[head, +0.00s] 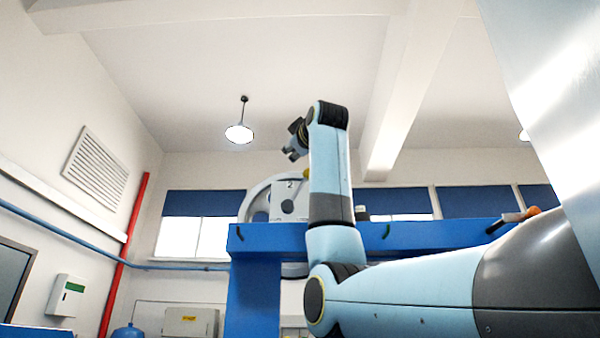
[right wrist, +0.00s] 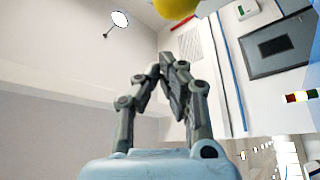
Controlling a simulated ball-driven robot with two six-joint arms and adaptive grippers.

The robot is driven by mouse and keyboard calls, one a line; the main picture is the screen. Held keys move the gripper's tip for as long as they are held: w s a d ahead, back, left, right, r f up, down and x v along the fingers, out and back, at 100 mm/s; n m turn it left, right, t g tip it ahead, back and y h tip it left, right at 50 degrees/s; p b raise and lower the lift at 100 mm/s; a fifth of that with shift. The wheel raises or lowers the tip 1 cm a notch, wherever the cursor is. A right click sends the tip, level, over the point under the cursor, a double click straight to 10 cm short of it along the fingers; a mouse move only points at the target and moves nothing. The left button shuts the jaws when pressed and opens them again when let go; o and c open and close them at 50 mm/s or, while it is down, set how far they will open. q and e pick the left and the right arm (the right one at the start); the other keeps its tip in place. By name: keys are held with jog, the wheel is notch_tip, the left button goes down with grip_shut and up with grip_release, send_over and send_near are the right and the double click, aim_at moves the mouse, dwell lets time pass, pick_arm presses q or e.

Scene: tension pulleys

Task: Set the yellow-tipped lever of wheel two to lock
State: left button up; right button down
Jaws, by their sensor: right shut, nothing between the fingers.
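Wheel two (head: 256,205), a pale wheel with a plate marked 2 (head: 290,198), stands on the blue beam, partly hidden by my right arm. My right gripper (head: 293,152) is raised above and in front of this wheel, shut and empty. In the right wrist view its closed fingers (right wrist: 168,62) point up the picture. A yellow rounded tip (right wrist: 178,7) shows just beyond the fingertips, cut off by the top edge. I cannot tell whether they touch. The rest of the lever is hidden, and its setting cannot be read. My left gripper is out of view.
The blue beam (head: 430,235) runs across below the wheel on a blue post (head: 252,300). An orange-tipped part (head: 533,211) sits on the beam at right. A smooth metal surface (head: 555,80) fills the upper right. The air left of the gripper is clear.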

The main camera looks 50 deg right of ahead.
pick_arm(q)
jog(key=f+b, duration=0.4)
jog(key=b, duration=0.1)
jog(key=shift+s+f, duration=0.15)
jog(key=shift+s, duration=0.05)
pick_arm(e)
jog(key=v, duration=1)
jog(key=shift+w+a, duration=0.2)
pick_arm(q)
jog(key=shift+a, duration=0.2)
